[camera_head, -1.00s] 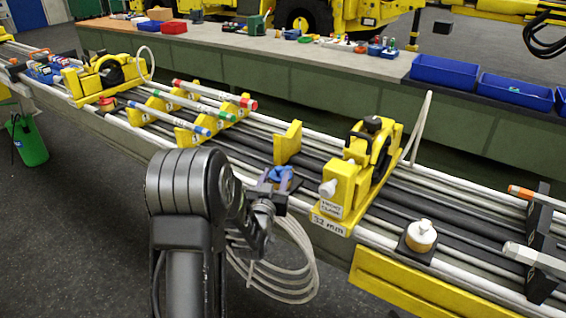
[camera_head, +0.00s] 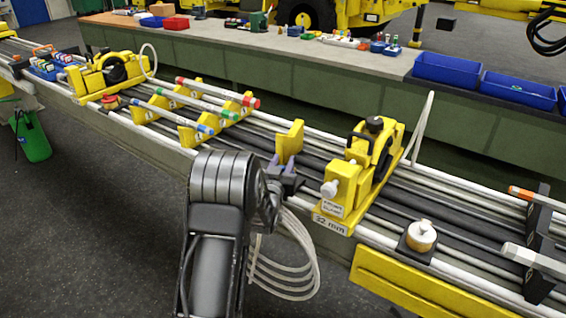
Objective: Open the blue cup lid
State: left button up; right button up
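My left gripper (camera_head: 283,174) is over the rails in the middle of the head view, just left of the yellow 32 mm clamp. My own wrist hides most of it, and the gap between its fingers cannot be made out. A small blue-purple patch (camera_head: 274,164) shows at the gripper. It may be the blue cup lid, but it is too small and covered to be sure, and no cup body shows under it. My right gripper is not in view.
The yellow 32 mm clamp (camera_head: 345,195) stands close right of the gripper, with a yellow bracket (camera_head: 289,141) just behind. A white-topped cup (camera_head: 421,236) sits further right and a red-lidded one (camera_head: 110,102) far left. Colour-ended rods (camera_head: 184,121) lie on yellow holders. A hose coil (camera_head: 290,270) hangs in front.

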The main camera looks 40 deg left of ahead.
pick_arm(q)
grip_shut()
dwell(1.1)
